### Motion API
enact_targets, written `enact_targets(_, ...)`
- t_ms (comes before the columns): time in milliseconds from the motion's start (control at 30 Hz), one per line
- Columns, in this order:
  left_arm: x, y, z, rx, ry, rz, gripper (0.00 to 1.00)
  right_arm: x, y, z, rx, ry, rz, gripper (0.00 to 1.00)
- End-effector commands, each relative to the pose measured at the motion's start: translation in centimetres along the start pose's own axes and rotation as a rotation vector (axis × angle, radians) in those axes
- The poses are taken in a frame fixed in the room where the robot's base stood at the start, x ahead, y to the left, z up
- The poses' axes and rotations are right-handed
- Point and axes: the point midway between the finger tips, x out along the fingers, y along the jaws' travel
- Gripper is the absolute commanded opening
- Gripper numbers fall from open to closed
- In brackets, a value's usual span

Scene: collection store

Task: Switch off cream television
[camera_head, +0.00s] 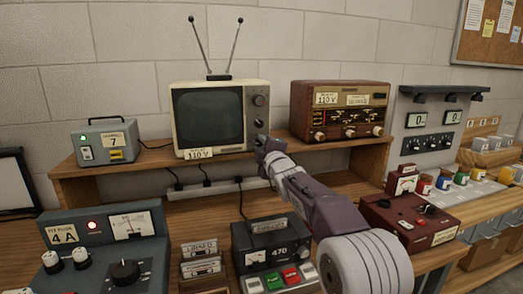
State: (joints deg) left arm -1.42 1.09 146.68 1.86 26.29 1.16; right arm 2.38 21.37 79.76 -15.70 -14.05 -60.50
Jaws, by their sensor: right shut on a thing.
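The cream television (207,152) stands on the wooden shelf, with a V-shaped antenna (217,58) on top and a "110 V" label below its screen. Its screen (209,116) looks dark grey-green, with no picture. A column of dark controls (259,100) runs down its right side. My right gripper (263,141) reaches in from the lower right to the television's lower right front corner. It is shut on what appears to be the lowest knob, mostly hidden by the fingers. My left gripper is not in view.
A brown radio (341,99) stands right of the television, and a grey box labelled 7 (106,139) stands left. A power strip (212,190) with plugs lies below the shelf. Several devices fill the bench in front, including a dark 470 unit (271,243) beside my arm.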

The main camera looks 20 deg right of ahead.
Motion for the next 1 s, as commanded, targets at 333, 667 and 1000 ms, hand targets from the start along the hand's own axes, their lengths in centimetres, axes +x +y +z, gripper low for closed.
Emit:
enact_targets(333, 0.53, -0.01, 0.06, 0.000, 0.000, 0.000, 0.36, 0.01, -0.19, 0.02, -0.065, 0.002, -0.004, 0.00)
enact_targets(667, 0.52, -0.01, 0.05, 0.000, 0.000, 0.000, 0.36, 0.02, -0.19, 0.02, -0.067, 0.002, -0.005, 0.00)
enact_targets(1000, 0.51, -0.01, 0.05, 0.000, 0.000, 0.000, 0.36, 0.01, -0.09, 0.01, -0.065, 0.003, -0.002, 0.46)
